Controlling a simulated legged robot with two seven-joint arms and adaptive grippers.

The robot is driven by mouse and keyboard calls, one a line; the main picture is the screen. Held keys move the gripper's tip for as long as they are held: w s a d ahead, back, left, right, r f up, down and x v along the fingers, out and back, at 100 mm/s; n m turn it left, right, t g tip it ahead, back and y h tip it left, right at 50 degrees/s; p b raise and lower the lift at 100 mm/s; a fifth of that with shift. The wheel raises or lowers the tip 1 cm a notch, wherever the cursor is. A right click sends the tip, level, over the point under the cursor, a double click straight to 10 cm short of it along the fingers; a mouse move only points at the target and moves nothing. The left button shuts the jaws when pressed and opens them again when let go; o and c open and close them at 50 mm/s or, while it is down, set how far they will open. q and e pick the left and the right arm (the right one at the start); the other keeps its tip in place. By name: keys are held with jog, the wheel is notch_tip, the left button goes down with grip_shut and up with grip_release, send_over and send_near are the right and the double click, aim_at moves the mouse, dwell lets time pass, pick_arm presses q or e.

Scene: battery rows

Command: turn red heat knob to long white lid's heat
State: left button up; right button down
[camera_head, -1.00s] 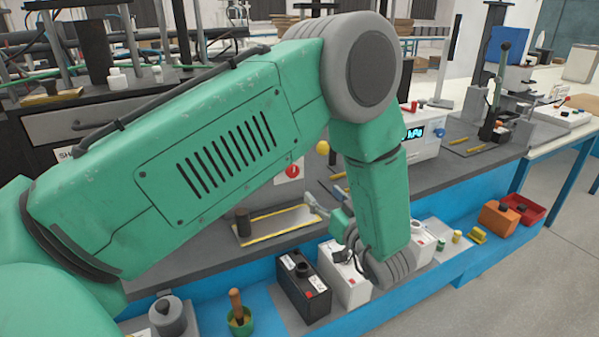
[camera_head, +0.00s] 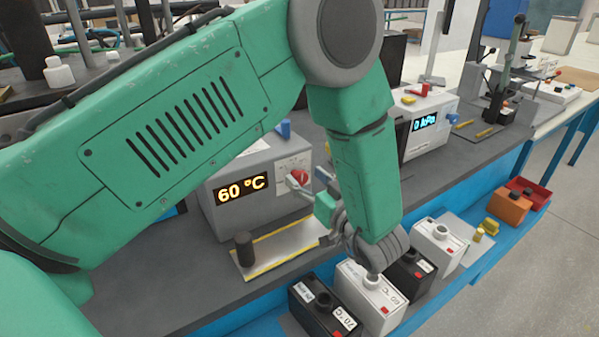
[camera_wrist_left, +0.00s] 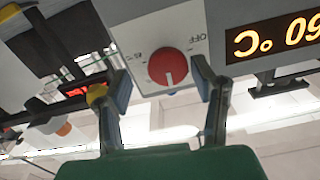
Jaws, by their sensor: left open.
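The red heat knob (camera_head: 299,176) is on the front of a grey heater box (camera_head: 228,170) whose orange display (camera_head: 241,189) reads 60 °C. In the left wrist view the round knob (camera_wrist_left: 168,67), with a pale pointer mark, shows between the two fingers of my left gripper (camera_wrist_left: 163,75). The gripper is open and its tips are close to the knob; contact cannot be told. In the head view my left gripper (camera_head: 313,190) is partly hidden by its arm. A white battery (camera_head: 365,300) has a small label that seems to read 60. My right gripper is out of view.
A black battery (camera_head: 318,312) labelled 70 °C stands at the front left of the row. Another black battery (camera_head: 408,275) and a white one (camera_head: 436,243) stand to its right. A metal plate (camera_head: 285,248) lies before the heater. A kPa display box (camera_head: 425,125) stands behind.

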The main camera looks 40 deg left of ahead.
pick_arm(q)
jog(key=shift+s+a+f, duration=0.1)
jog(key=shift+s+a, duration=0.05)
jog(key=shift+a, duration=0.55)
jog(key=shift+a+f, duration=0.1)
jog(key=shift+a, duration=0.35)
grip_shut()
jog(key=shift+d, duration=0.3)
jog(key=shift+n, duration=0.4)
grip_release()
jog(key=shift+d, duration=0.45)
jog(key=v, duration=1.1)
jog(key=shift+d, duration=0.4)
jog(key=shift+s+a, duration=0.1)
jog(key=shift+a, duration=0.05)
